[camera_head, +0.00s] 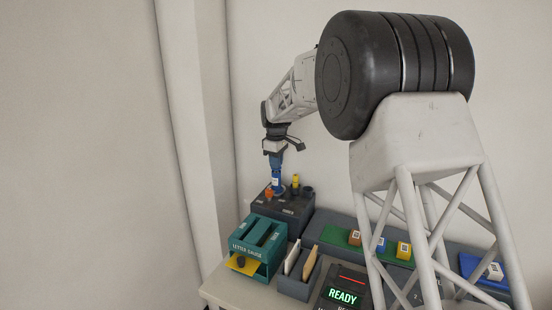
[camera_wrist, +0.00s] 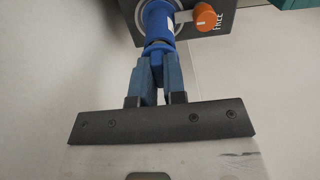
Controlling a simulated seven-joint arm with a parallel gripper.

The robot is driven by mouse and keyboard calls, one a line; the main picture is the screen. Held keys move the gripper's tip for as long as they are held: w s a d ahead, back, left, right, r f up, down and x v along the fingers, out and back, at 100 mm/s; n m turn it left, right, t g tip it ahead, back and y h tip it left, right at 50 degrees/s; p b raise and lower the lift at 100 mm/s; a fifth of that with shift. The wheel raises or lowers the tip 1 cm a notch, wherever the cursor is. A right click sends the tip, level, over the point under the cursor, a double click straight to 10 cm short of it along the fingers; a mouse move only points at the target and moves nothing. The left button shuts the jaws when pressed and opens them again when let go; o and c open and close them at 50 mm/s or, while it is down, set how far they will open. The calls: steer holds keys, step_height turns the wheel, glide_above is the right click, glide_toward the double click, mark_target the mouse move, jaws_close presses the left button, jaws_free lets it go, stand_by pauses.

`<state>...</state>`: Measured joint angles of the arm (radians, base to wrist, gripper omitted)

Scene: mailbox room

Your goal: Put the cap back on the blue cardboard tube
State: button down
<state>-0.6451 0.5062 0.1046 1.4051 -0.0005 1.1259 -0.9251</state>
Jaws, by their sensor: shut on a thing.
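The blue cardboard tube (camera_head: 276,183) stands upright on a dark stand, with a white label on its side. In the wrist view it appears as a blue cylinder (camera_wrist: 157,24) over a pale ring. My gripper (camera_head: 276,161) points straight down above the tube, in line with it.
The dark stand (camera_head: 270,206) carries an orange knob (camera_wrist: 207,19) and a yellow piece (camera_head: 295,182) close by. A teal letter gauge (camera_head: 262,238), a grey holder with envelopes (camera_head: 293,281) and a READY display (camera_head: 342,296) stand nearer. Coloured trays lie right.

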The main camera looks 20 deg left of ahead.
steer(key=shift+f, duration=0.3)
steer(key=shift+f, duration=0.2)
stand_by(2.5)
steer(key=c, duration=0.6)
jaws_free()
steer(key=shift+r, duration=0.15)
steer(key=shift+r, duration=3.35)
jaws_close()
